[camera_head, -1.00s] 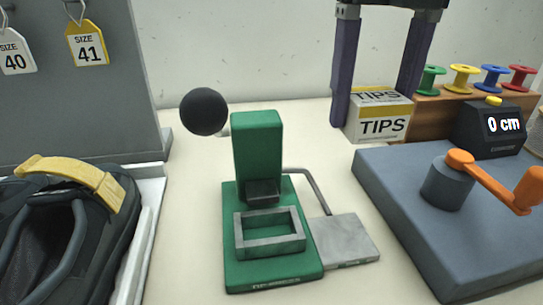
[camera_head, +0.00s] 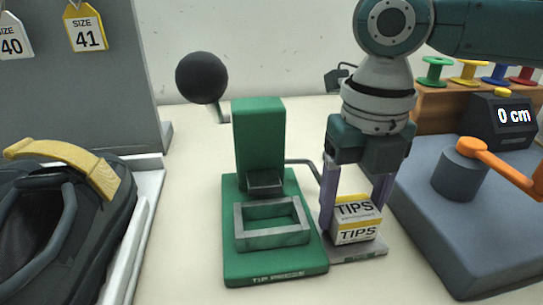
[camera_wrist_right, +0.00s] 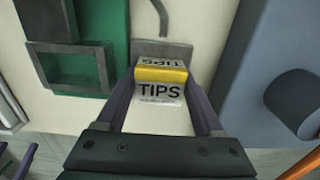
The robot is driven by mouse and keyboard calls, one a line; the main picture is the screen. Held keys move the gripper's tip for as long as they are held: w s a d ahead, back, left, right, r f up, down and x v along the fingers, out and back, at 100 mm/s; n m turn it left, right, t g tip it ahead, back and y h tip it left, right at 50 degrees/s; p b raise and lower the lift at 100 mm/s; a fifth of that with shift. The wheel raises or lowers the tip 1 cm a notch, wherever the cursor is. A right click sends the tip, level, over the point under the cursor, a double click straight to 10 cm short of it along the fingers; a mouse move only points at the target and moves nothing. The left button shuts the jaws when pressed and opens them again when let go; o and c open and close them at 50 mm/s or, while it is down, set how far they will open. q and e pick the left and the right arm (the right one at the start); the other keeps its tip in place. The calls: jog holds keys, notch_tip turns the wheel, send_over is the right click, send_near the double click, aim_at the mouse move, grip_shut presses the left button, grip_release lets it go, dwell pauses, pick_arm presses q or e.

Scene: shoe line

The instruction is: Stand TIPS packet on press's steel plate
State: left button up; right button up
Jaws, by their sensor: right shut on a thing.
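The TIPS packet (camera_head: 357,233), a small white box with a yellow band, is upright between the fingers of my right gripper (camera_head: 354,212), which is shut on it. The packet is over the press's grey steel plate (camera_head: 372,252); I cannot tell whether it touches. The green press (camera_head: 258,150) stands just left of the gripper. In the right wrist view, the packet (camera_wrist_right: 160,92) sits between the two purple fingers, and part of the plate (camera_wrist_right: 160,48) shows beyond it.
The press has a black ball handle (camera_head: 201,77) and a bent rod beside the plate. A blue-grey block (camera_head: 470,235) with an orange crank (camera_head: 500,165) stands close on the right. A dark shoe (camera_head: 60,220) is at left. Colored spools stand at the back right.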

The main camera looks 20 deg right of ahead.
jog(key=o, duration=1)
jog(key=shift+f, duration=0.1)
jog(key=o, duration=0.5)
jog(key=shift+d, duration=0.1)
jog(key=shift+c, duration=0.2)
